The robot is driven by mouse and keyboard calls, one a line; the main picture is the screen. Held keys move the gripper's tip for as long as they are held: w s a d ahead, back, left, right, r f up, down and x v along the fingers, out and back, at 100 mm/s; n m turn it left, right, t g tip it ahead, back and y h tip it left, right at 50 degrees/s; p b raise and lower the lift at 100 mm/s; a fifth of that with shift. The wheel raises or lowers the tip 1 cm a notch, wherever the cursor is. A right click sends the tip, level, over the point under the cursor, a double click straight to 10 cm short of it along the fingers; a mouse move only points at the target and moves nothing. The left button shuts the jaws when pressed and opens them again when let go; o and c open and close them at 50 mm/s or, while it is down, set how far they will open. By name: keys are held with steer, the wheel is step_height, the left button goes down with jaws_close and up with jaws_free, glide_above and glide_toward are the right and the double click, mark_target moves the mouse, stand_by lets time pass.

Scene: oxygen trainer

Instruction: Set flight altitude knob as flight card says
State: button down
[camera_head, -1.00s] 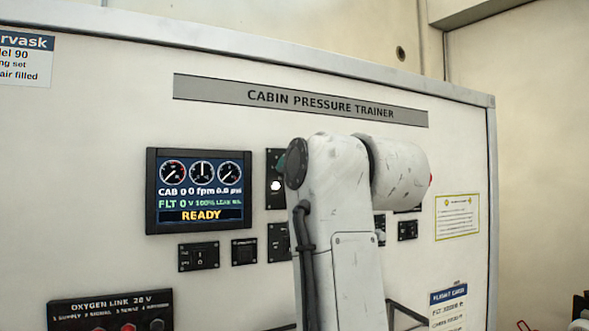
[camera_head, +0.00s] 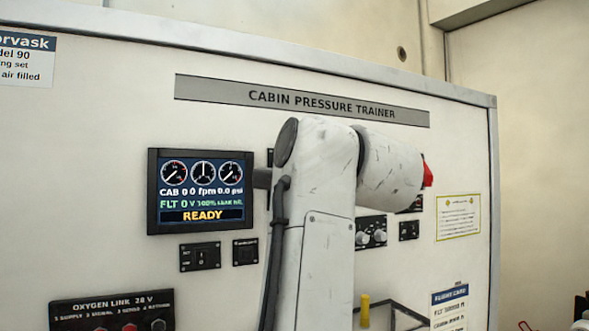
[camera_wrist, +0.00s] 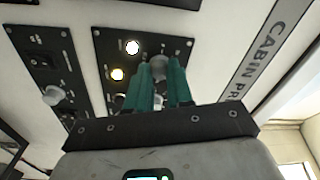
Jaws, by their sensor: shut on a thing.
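In the wrist view, the green fingers of my gripper (camera_wrist: 167,82) are shut on a grey round knob (camera_wrist: 158,67) on a black panel (camera_wrist: 118,45). The knob's label is not readable. In the head view my arm hides the gripper and the knob. The flight card (camera_head: 449,308) hangs at the lower right, partly cut off; its FLT figure is too blurred to read surely. The display (camera_head: 201,191) reads FLT 0, CAB 0, 0 fpm, 0.0 psi and READY.
Two lit round lamps (camera_wrist: 125,60) sit on the panel beside my fingers. Another black panel with a pale knob (camera_wrist: 53,95) lies left of it. In the head view, small switch panels (camera_head: 200,256) sit below the display, and a two-knob panel (camera_head: 371,232) is right of my arm.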

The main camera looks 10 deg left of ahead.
steer(key=shift+f+m, duration=0.15)
steer(key=shift+m, duration=0.55)
steer(key=c, duration=1)
jaws_free()
steer(key=b+v, duration=0.4)
steer(key=v, duration=0.6)
steer(key=shift+s+d, duration=0.2)
steer(key=shift+s, duration=0.15)
